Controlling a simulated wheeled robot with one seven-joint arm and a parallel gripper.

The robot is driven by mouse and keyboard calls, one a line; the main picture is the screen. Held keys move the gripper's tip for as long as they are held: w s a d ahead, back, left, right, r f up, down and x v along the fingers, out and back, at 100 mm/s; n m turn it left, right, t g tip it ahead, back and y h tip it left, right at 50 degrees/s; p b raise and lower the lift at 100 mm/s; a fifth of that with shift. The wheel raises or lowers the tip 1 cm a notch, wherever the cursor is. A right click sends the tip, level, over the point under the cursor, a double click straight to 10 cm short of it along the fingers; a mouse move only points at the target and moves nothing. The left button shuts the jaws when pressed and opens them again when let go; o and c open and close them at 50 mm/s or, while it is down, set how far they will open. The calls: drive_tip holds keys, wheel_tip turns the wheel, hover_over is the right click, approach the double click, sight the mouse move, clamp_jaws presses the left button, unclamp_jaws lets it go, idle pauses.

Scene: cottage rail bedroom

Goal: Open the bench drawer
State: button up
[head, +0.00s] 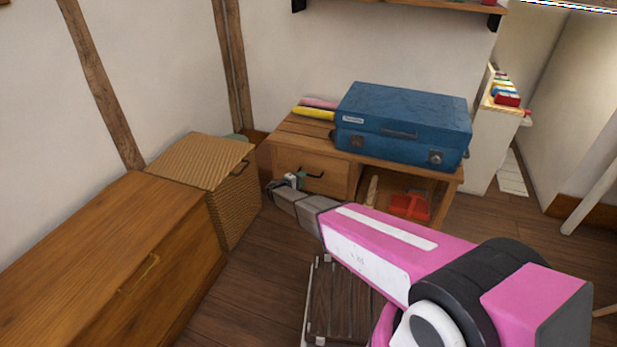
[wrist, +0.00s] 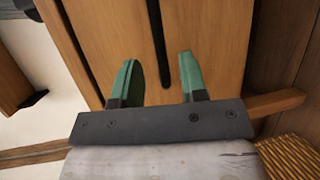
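The wooden bench (head: 285,127) stands against the back wall. Its drawer (head: 300,166) is at the left of its front and looks shut, with a dark bar handle (head: 310,174). My gripper (head: 292,181) is just in front of the drawer, near the left part of the handle. In the wrist view, the two green fingers of my gripper (wrist: 160,68) are apart, with the dark handle (wrist: 158,40) running between them against the wooden drawer front (wrist: 210,35). I cannot tell whether either finger touches the handle.
A blue case (head: 405,115) lies on the bench, beside yellow and pink rolled items. A red object (head: 409,206) is in the open bay. A wicker basket (head: 235,205) and a wooden chest (head: 120,250) stand at left. A slatted dark crate (head: 340,300) is on the floor below my arm.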

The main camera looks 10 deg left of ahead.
sight(309, 175)
drive_tip(key=x, duration=0.5)
drive_tip(key=shift+w+f, duration=0.1)
drive_tip(key=shift+w, duration=0.25)
drive_tip(key=shift+d, duration=0.15)
drive_tip(key=shift+c, duration=0.3)
drive_tip(key=shift+s, duration=0.2)
clamp_jaws()
